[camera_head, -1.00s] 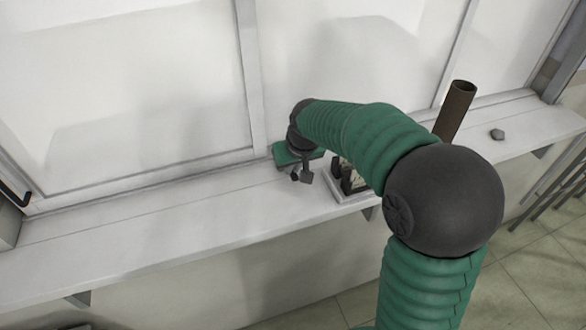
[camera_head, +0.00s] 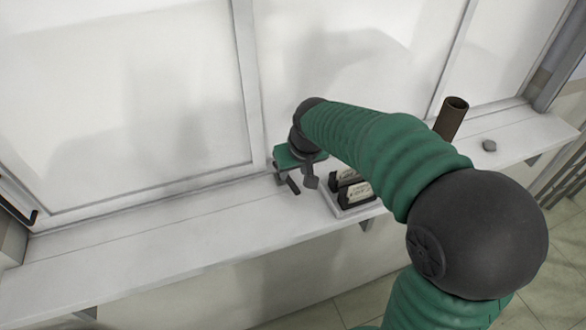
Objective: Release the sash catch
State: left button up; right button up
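Large pale window panels (camera_head: 120,90) in light frames stand behind a white sill. A dark bent handle (camera_head: 20,207) is at the lower left of the window frame; I cannot tell whether it is the sash catch. No other part is clearly a catch. My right gripper (camera_head: 301,185) is over the sill near the upright frame bar between two panels. Its dark fingers look apart, with nothing seen between them. The forearm covers part of the window behind it. My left gripper is not in view.
A small tray (camera_head: 350,211) with dark-and-cream blocks (camera_head: 352,190) sits just right of my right gripper. The sill (camera_head: 150,228) is clear on the left.

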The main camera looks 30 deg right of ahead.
jog(key=d+p+v, duration=0.1)
jog(key=p+v, duration=0.5)
jog(key=v, duration=0.5)
dwell(0.3)
jog(key=shift+a, duration=0.15)
jog(key=b+v, duration=0.4)
jog(key=v, duration=1.2)
jog(key=shift+r+b, duration=0.35)
